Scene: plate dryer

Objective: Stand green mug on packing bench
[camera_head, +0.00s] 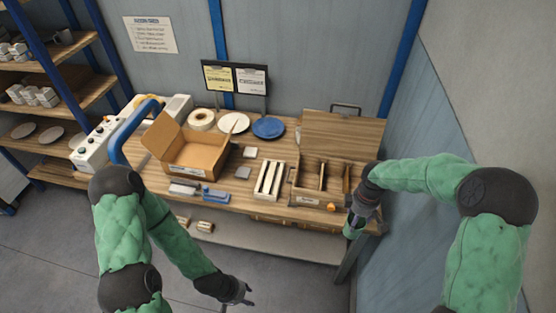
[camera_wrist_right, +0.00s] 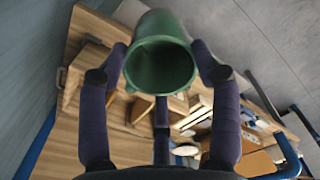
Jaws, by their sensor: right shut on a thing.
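The green mug (camera_wrist_right: 160,68) sits between the fingers of my right gripper (camera_wrist_right: 162,60), with its round opening facing the wrist camera. In the head view the right gripper (camera_head: 360,213) is at the front right corner of the packing bench (camera_head: 262,212). A green part of the mug (camera_head: 350,232) shows at its lower end, near the bench's front edge. Whether the mug touches the bench I cannot tell. My left gripper (camera_head: 248,296) hangs low in front of the bench, empty, with its fingers apart.
A wooden divided box (camera_head: 308,197) with an open lid stands close left of the right gripper. An open cardboard box (camera_head: 190,150), a white slotted rack (camera_head: 270,180), a blue plate (camera_head: 268,128) and a white plate (camera_head: 233,123) take up much of the bench.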

